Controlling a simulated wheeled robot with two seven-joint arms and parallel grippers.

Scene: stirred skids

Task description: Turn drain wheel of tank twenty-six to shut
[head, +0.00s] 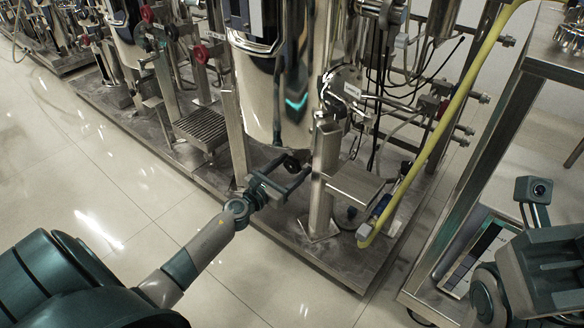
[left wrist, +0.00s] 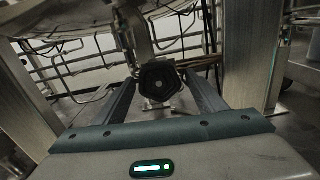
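The drain wheel is a small dark, lobed handwheel (head: 291,165) below the shiny steel tank (head: 262,100). In the left wrist view the black wheel (left wrist: 159,80) faces me near the picture's middle. My left gripper (head: 283,183) reaches in under the tank from the front left. It also shows in the left wrist view (left wrist: 160,85), its two fingers apart, one on each side of the wheel. I cannot tell whether the fingers touch the rim. The valve behind the wheel is mostly hidden. No tank number is readable. Parts of my right arm show at lower right, without visible fingertips.
A steel post (head: 322,190) with a flat bracket (head: 355,184) stands just right of my left gripper. A yellow hose (head: 440,125) runs down to the skid (head: 340,268). A grated step (head: 201,127) and red handwheels (head: 200,53) are to the left. The floor at front left is clear.

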